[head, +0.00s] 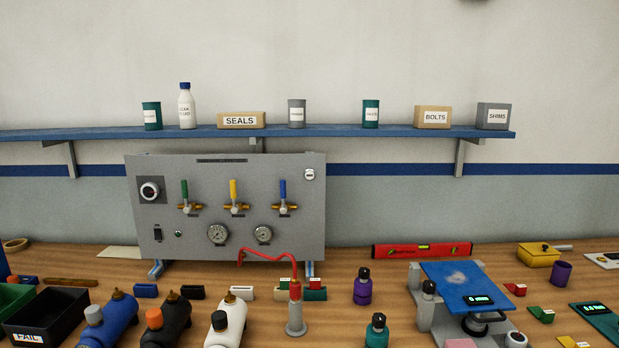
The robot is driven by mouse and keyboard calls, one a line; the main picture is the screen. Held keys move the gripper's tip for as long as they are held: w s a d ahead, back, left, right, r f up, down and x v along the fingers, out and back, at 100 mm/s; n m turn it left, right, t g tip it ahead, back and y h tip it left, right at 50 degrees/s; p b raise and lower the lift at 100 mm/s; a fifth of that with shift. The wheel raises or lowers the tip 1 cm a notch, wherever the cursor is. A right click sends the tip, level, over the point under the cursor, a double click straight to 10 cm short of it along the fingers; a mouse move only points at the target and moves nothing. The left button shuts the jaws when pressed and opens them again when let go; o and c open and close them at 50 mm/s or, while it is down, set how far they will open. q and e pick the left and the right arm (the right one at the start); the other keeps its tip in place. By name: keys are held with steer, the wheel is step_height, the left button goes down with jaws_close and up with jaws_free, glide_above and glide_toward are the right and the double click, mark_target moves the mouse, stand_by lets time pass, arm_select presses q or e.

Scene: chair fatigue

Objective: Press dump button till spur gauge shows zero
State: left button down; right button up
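A grey upright panel (158,215) stands at the back of the bench. Two round gauges, a left one (218,234) and a right one (263,233), sit low on it; their needles and labels are too small to read. Above them are valves with a green lever (184,189), a yellow lever (233,189) and a blue lever (282,189), all upright. A small round fitting (309,174) is at the upper right; I cannot tell if it is the dump button. A red hose (270,254) runs from the panel toward a grey post (296,326). Neither gripper shows.
A black rocker switch (157,232), small green light (178,234) and knob (150,190) are on the panel's left. Blue, black and white cylinders (226,323), bottles and a black FAIL bin (50,310) crowd the front. A blue-topped stand (455,278) is at right; a shelf (340,131) hangs above.

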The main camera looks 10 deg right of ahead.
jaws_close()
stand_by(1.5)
